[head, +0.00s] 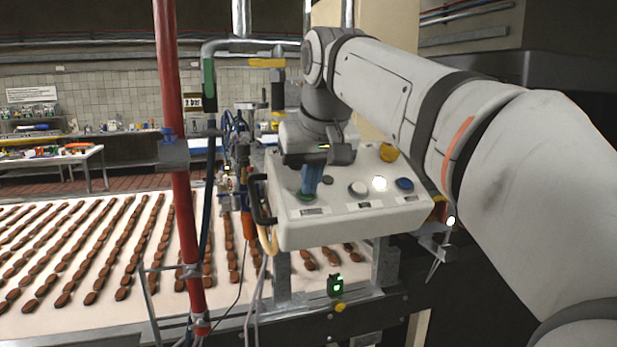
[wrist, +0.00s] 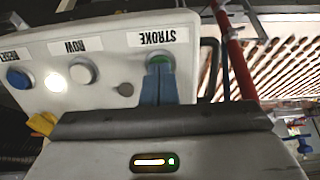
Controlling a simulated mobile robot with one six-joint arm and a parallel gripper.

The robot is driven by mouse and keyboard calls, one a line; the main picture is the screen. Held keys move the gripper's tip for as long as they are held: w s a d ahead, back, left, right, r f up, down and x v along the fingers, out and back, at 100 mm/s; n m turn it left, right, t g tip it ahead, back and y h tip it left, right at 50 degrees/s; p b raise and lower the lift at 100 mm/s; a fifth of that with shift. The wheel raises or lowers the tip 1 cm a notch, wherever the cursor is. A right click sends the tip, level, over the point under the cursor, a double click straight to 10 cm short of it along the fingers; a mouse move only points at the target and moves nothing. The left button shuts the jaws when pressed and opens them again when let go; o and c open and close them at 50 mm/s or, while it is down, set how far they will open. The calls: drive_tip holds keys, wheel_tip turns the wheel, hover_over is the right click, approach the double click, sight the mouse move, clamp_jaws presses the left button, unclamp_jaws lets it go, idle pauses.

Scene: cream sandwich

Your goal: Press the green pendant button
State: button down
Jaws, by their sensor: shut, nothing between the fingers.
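The green button (head: 305,198) sits at the left of the pale control panel (head: 340,225). In the wrist view the green button (wrist: 160,59) is beside a label reading STROKE, upside down. My gripper (head: 309,190) points down at it from above, with blue fingers shut and empty. In the wrist view my gripper's blue fingertips (wrist: 159,68) overlap the near part of the button and hide it. The tips are at or very close to the button; I cannot tell whether it is pressed in.
The panel also bears a white button (head: 358,188), a bright white lamp (head: 379,183), a blue button (head: 404,184) and a yellow knob (head: 388,152). A black handle (head: 259,203) is on its left side. A red post (head: 180,210) stands left, before a conveyor (head: 120,312) with rows of brown biscuits.

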drive_tip(key=v, duration=1.2)
drive_tip(key=shift+s+r, duration=0.25)
drive_tip(key=shift+s, duration=0.1)
idle(1.2)
drive_tip(key=s+d+f+m+b, duration=0.1)
drive_tip(key=s+d+f, duration=0.3)
drive_tip(key=f, duration=1)
drive_tip(key=s+d+f+m+g+h+b, duration=0.1)
drive_tip(key=s+d+f, duration=0.3)
drive_tip(key=f, duration=1.1)
drive_tip(key=s+d+f+m+g+b, duration=0.1)
drive_tip(key=s+d+f+b, duration=0.2)
drive_tip(key=f, duration=1.2)
drive_tip(key=s, duration=0.3)
drive_tip(key=shift+d+h, duration=0.3)
drive_tip(key=shift+d, duration=0.1)
drive_tip(key=shift+f, duration=0.15)
